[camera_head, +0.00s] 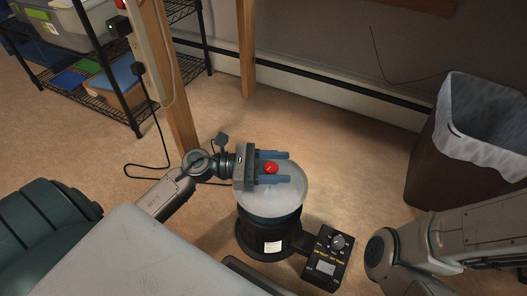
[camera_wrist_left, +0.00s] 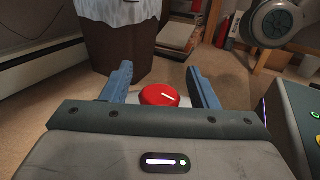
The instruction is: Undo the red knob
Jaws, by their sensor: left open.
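The red knob (camera_head: 271,168) is a small round cap with a white line on it. It sits at the top of a pale domed vessel (camera_head: 290,200) on a black base. My left gripper (camera_head: 288,167) is open, its two blue fingers on either side of the knob with gaps visible. In the left wrist view the red knob (camera_wrist_left: 159,95) lies between the open blue fingers of the left gripper (camera_wrist_left: 162,82), close to the palm. My right arm comes in at the lower right of the head view; its gripper is not seen.
A black control box (camera_head: 328,257) with a dial stands right of the vessel's base. A lined waste bin (camera_head: 468,140) stands at the right. A wooden post (camera_head: 176,85) and a wire shelf (camera_head: 108,75) stand behind my left arm. Open floor lies beyond the vessel.

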